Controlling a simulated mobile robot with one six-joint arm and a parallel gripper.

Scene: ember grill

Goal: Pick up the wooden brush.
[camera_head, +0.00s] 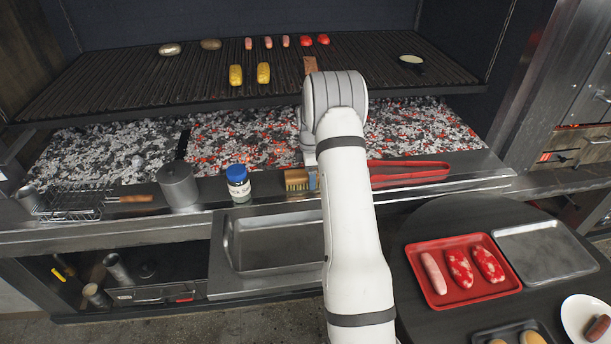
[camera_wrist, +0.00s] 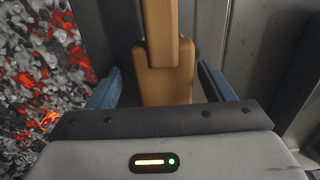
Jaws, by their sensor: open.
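The wooden brush lies on the steel ledge in front of the coals. In the head view its bristled end (camera_head: 296,181) shows just left of my arm, and my arm hides the rest. In the wrist view its brown wooden body (camera_wrist: 165,85) runs up the middle of the picture. My gripper (camera_wrist: 160,78) is open, with one blue finger on each side of the wood. A gap shows between the wood and each finger. In the head view only a bit of a blue finger shows beside the brush.
A blue-capped jar (camera_head: 239,184) and a grey metal pot (camera_head: 178,185) stand left of the brush on the ledge. Red tongs (camera_head: 410,174) lie right of my arm. Glowing coals (camera_head: 240,135) lie behind. A steel basin (camera_head: 275,240) is below in front.

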